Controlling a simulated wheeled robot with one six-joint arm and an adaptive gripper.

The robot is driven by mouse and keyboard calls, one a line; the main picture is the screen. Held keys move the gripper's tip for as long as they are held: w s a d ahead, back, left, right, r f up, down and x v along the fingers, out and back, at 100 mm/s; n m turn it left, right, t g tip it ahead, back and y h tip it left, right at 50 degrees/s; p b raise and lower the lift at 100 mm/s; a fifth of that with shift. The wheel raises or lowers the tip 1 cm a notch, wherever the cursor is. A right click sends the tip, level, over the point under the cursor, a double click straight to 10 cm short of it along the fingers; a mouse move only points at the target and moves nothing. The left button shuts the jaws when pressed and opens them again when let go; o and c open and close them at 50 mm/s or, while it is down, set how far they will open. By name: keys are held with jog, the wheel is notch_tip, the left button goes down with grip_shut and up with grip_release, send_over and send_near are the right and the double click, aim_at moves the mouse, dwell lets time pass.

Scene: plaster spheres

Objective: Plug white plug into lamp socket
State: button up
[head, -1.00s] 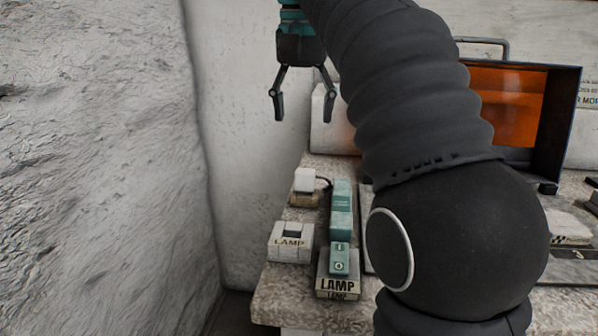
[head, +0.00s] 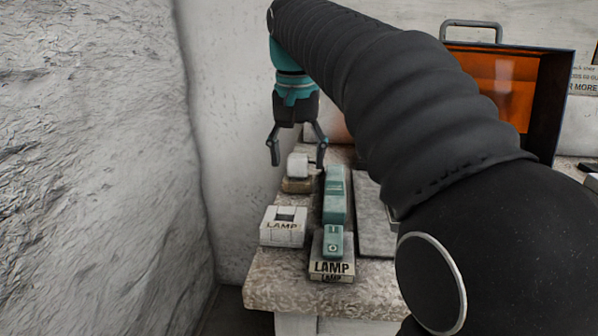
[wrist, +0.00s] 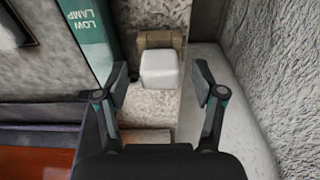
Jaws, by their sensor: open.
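The white plug (head: 298,165) sits on a small tan block (head: 297,186) at the back left of the stone counter. It also shows in the wrist view (wrist: 161,71), ahead of and between my fingers. My gripper (head: 297,163) is open and empty, pointing down, with its fingertips at either side of the plug in the head view. In the wrist view the gripper (wrist: 162,92) has clear space between each finger and the plug. The white lamp socket (head: 283,226), marked LAMP with a dark recess on top, sits nearer the counter's front left.
An orange-windowed box (head: 510,92) stands behind my arm. A rough wall (head: 90,170) is at left.

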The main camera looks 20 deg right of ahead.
jog(key=shift+w+f, duration=0.1)
jog(key=shift+f, duration=0.8)
jog(key=c, duration=1.2)
jog(key=shift+r, duration=0.1)
jog(key=shift+c, duration=0.2)
